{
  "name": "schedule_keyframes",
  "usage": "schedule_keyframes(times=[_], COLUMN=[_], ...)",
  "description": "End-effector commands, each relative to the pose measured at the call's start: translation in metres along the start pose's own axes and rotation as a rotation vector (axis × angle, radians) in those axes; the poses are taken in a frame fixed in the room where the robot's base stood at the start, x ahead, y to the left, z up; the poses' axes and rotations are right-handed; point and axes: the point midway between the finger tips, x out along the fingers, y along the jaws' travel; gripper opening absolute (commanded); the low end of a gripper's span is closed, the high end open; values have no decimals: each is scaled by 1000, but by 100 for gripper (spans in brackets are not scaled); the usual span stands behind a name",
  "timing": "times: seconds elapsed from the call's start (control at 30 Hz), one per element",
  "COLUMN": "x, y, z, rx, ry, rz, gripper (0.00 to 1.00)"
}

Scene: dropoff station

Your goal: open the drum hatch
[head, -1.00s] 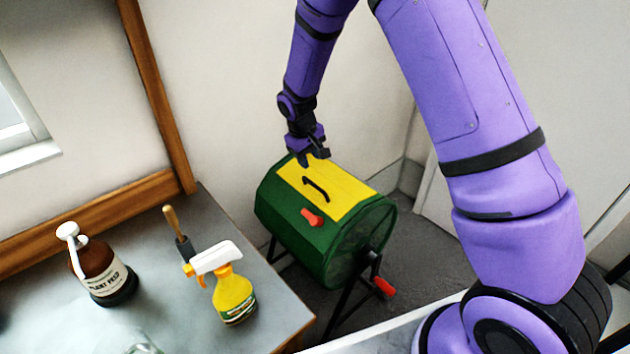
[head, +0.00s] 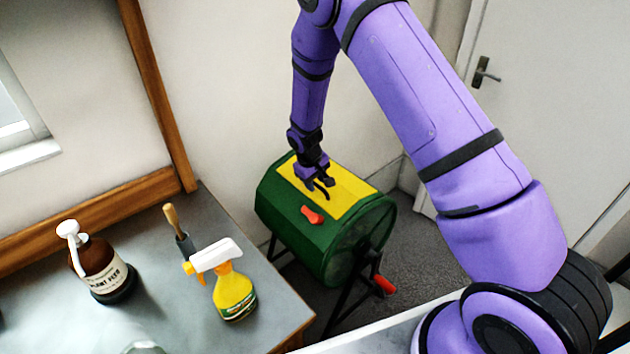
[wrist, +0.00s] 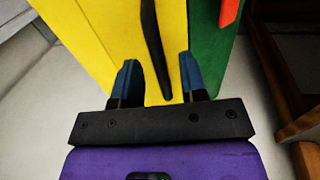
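The green drum (head: 300,236) stands on a dark frame on the floor, with a yellow hatch (head: 352,190) closed flush on its upper side. A black handle (wrist: 152,45) runs along the hatch; my gripper partly hides it in the head view. A red latch (head: 312,215) sits on the green body just below the hatch. My gripper (head: 322,184) is over the hatch at the handle. In the wrist view its two blue-grey fingers (wrist: 158,82) are apart, and the near end of the handle lies between them, with gaps on both sides.
A grey table (head: 175,310) at the left holds a brown plant-feed bottle (head: 98,268), a yellow spray bottle (head: 233,292) and a wooden-handled tool (head: 177,228). A red crank grip (head: 384,285) sticks out at the drum's lower right. Walls stand close behind the drum.

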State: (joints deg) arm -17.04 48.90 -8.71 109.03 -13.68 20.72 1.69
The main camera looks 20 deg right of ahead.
Motion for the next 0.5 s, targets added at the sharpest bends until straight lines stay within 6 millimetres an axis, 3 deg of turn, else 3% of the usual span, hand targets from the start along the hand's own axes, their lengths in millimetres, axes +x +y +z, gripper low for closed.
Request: schedule_keyframes(times=[0.2,0.37,0.5], x=[0,0,0], y=[0,0,0], z=[0,0,0], rx=[0,0,0], ry=[0,0,0], rz=[0,0,0], gripper=[39,2,0])
